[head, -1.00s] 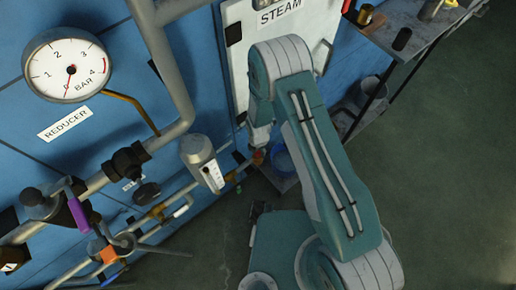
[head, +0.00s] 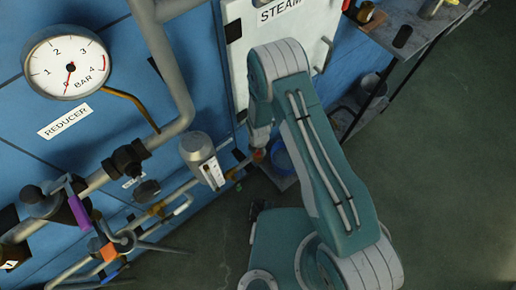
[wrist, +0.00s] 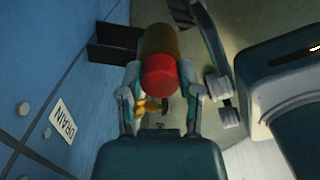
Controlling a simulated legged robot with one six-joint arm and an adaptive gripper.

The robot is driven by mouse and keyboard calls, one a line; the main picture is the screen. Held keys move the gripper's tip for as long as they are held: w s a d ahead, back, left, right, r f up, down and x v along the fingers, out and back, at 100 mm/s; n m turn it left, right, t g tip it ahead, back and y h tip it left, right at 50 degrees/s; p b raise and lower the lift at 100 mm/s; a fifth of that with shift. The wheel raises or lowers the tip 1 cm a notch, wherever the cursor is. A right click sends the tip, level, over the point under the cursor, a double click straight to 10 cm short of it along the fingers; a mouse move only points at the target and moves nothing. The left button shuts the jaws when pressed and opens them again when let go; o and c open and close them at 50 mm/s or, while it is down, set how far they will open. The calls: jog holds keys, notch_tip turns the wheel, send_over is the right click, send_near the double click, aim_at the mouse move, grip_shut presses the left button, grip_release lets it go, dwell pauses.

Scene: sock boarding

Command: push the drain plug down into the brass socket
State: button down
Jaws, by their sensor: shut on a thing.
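My gripper (wrist: 160,88) has its two fingers on either side of a red round-ended plug (wrist: 160,76), closed on it. The plug is in line with a brownish cylinder (wrist: 160,40) just beyond it in the wrist view; whether that is the brass socket, and how deep the plug sits, I cannot tell. A small brass-yellow part (wrist: 150,105) shows between the fingers. In the head view, the red plug (head: 258,154) is small and low by the blue wall, at the end of my arm. My fingers are hardly visible there.
Pipes, a valve and a cylindrical meter (head: 201,158) run along the wall to the left. A blue bucket (head: 283,152) stands right of the plug. A grey bench (head: 418,32) is at the upper right.

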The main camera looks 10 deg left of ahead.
jog(key=shift+f, duration=0.25)
jog(key=shift+c, duration=1)
grip_release()
jog(key=shift+r, duration=0.1)
notch_tip(320, 180, up, 12)
jog(key=shift+f, duration=0.2)
